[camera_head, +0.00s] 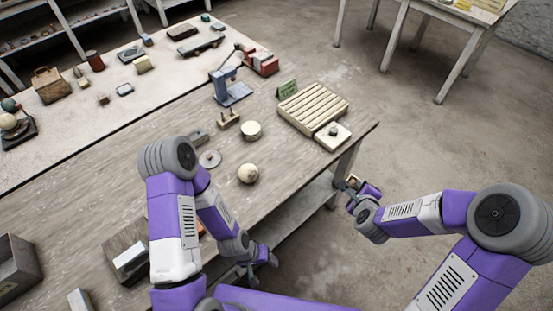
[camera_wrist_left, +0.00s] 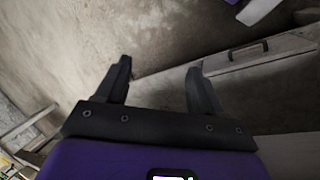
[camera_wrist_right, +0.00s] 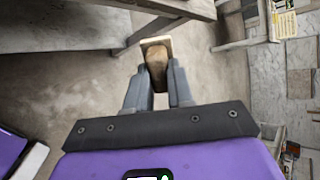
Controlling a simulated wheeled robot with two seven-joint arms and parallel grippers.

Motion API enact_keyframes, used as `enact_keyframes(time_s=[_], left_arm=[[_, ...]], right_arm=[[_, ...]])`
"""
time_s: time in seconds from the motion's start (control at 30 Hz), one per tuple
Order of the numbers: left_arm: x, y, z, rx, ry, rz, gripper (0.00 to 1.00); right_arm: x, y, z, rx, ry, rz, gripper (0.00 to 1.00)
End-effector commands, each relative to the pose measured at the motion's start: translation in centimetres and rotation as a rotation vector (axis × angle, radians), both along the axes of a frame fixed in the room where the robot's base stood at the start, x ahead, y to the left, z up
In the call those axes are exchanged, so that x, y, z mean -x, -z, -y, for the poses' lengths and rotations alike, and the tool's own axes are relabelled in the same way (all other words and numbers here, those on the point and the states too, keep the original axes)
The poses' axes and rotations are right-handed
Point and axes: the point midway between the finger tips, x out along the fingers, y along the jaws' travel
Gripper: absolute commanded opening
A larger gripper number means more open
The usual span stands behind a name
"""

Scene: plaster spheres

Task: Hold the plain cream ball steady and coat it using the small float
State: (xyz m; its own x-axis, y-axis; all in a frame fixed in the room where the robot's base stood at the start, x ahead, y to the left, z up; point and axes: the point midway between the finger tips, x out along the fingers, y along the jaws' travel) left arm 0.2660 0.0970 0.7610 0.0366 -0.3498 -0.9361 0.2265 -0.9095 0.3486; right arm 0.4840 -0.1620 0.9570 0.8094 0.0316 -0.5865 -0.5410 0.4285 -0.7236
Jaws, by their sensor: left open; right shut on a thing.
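The plain cream ball (camera_head: 248,173) rests on the grey wooden workbench (camera_head: 100,205), near its front edge. My right gripper (camera_head: 352,190) is off the bench's front right corner, shut on the small float (camera_wrist_right: 156,62), which has a brown wooden handle and a pale plate. The float also shows small in the head view (camera_head: 354,180), well apart from the ball. My left gripper (camera_head: 268,262) is open and empty, in front of the bench edge and nearer to me than the ball. Its two spread fingers also show in the left wrist view (camera_wrist_left: 160,82).
A round cream tub (camera_head: 251,130) stands behind the ball, and a grey disc (camera_head: 209,159) lies left of it. A slatted rack (camera_head: 312,103) and a small board with a dark knob (camera_head: 332,135) are at the right end. A blue stand (camera_head: 231,90) is further back.

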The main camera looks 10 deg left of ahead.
Motion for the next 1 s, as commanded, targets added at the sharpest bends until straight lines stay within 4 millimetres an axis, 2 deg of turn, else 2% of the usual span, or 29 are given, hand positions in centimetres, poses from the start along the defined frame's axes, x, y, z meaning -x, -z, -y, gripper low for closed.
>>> enact_keyframes(time_s=[0.03, 0.17, 0.2, 0.4, 0.5, 0.6, 0.7, 1.0], left_arm=[[0.1, -1.1, 0.0, 0.000, 0.001, -0.002, 0.76], [0.1, -3.9, 0.0, 0.000, 0.000, -0.002, 0.96], [0.1, -4.9, 0.0, 0.000, 0.000, -0.002, 1.00], [0.0, -9.1, 0.0, 0.000, 0.001, -0.002, 1.00], [0.0, -10.6, 0.0, 0.000, 0.001, -0.002, 1.00], [0.0, -11.5, 0.0, 0.000, 0.001, -0.002, 1.00], [0.0, -11.9, 0.0, 0.000, 0.001, -0.002, 1.00], [0.0, -10.9, 0.0, 0.000, 0.000, -0.002, 1.00]], right_arm=[[-0.3, -0.4, -1.4, -0.007, -0.040, -0.009, 0.00], [-0.9, -0.6, -6.7, -0.032, -0.195, -0.034, 0.00], [-0.9, -0.6, -8.8, -0.044, -0.252, -0.042, 0.00], [0.3, -0.6, -18.5, -0.106, -0.521, -0.071, 0.00], [1.4, -0.5, -22.1, -0.134, -0.619, -0.078, 0.00], [2.3, -0.5, -24.6, -0.153, -0.685, -0.081, 0.00], [2.9, -0.4, -26.0, -0.166, -0.723, -0.081, 0.00], [2.2, 1.1, -27.8, -0.169, -0.738, -0.078, 0.00]])
